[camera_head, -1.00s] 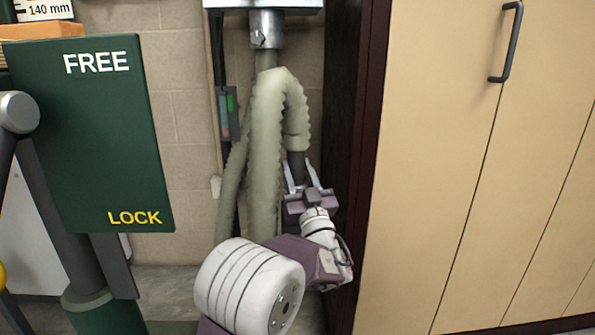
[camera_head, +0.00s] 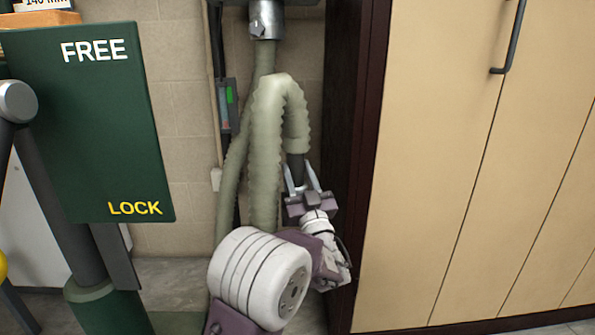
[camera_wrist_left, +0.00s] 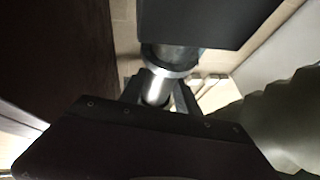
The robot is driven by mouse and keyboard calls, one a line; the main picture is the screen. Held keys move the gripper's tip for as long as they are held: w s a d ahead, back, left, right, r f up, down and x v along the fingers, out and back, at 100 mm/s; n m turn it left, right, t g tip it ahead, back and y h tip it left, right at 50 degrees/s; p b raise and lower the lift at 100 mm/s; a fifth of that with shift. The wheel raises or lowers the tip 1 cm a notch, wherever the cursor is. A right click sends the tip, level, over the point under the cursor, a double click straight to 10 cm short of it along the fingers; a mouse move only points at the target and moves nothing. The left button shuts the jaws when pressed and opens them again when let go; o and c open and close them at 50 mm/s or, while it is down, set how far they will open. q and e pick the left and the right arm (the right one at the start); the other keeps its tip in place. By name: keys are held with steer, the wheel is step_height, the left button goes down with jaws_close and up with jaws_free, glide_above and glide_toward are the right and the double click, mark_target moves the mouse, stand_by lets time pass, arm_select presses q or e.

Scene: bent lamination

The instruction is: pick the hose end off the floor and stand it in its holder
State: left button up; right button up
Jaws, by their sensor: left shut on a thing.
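The pale green ribbed hose (camera_head: 266,150) hangs from a metal collar (camera_head: 266,20) at the top, and its free length loops over in a bend. Its dark end (camera_head: 295,168) points down. My left gripper (camera_head: 301,178) is below the bend, pointing up, with its fingers shut around the dark end. In the left wrist view, a silver cylinder (camera_wrist_left: 155,87) shows between the fingers, and ribbed hose (camera_wrist_left: 285,118) fills the right side. I cannot clearly make out the holder. My right gripper is not in view.
A tan cabinet (camera_head: 440,170) with a dark side panel stands close to the right of my gripper. A green FREE/LOCK panel (camera_head: 90,130) stands at the left. A small box with a green light (camera_head: 228,105) is on the wall behind the hose.

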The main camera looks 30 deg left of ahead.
mark_target(300, 190)
arm_select(q)
steer(key=shift+f, duration=0.7)
steer(key=shift+f, duration=0.1)
steer(key=shift+f, duration=0.75)
steer(key=o, duration=1.3)
steer(key=shift+f, duration=0.1)
steer(key=shift+c, duration=0.2)
steer(key=shift+d+f, duration=0.1)
steer(key=p+v, duration=0.2)
steer(key=v, duration=0.7)
steer(key=shift+p, duration=0.3)
